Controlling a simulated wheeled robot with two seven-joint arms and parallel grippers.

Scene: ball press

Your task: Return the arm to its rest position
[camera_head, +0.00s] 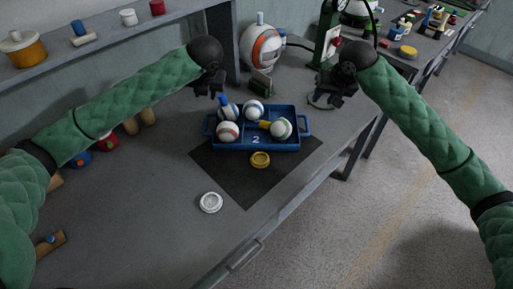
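My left arm (120,97) comes in from the left in a green padded sleeve. Its gripper (211,90) hangs above the table, near the left back of the blue tray. My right arm (420,115) comes in from the right. Its gripper (330,97) hangs to the right of the tray, over the table's right part. Both grippers are dark and small, and no held object is visible in either. Whether their fingers are open or shut cannot be made out.
A blue tray (256,141) marked 2 holds several striped balls on a black mat (235,183). A yellow disc (260,159) and a white disc (210,202) lie in front. A large white-orange machine (262,46) stands behind.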

